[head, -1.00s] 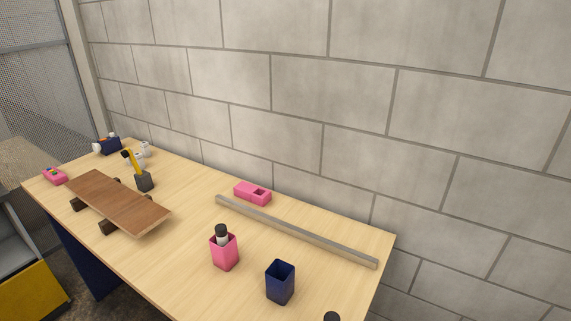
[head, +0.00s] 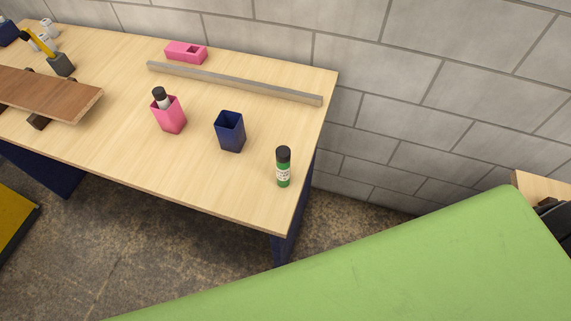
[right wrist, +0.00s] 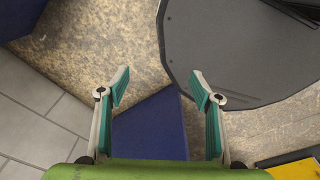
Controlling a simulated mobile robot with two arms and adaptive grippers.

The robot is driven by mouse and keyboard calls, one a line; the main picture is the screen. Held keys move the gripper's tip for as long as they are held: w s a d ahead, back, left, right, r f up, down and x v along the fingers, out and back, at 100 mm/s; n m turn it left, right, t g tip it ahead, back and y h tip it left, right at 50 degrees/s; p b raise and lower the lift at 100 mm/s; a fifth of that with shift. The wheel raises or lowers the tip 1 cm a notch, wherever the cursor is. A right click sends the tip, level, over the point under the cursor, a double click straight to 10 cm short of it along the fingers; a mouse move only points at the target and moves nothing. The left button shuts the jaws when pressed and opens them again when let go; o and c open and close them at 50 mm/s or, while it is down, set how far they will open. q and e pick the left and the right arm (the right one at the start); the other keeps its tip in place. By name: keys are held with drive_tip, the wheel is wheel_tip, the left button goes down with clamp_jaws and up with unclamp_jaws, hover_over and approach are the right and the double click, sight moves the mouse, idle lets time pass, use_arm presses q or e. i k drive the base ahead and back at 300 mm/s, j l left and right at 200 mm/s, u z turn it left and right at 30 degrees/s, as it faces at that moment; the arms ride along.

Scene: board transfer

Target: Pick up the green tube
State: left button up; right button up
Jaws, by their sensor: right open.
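The green tube (head: 283,168) has a black cap and a white label. It stands upright near the right end of the wooden table (head: 215,185) in the head view, apart from other things. My right gripper (right wrist: 158,82) shows in the right wrist view. Its two teal-padded fingers are spread apart with nothing between them. The tube is not in the right wrist view. My left gripper is not in view.
A dark blue cup (head: 230,132) stands left of the tube. A pink cup (head: 169,115) holds a black-capped tube. A grey bar (head: 235,84) and a pink block (head: 186,52) lie behind. A brown board (head: 50,92) is at left. My green arm link fills the lower right.

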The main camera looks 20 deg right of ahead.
sight(283, 152)
drive_tip(key=u, duration=0.8)
drive_tip(key=k+l+u, duration=0.65)
drive_tip(key=k+u, duration=0.2)
drive_tip(key=k+l, duration=0.1)
drive_tip(key=k, duration=0.1)
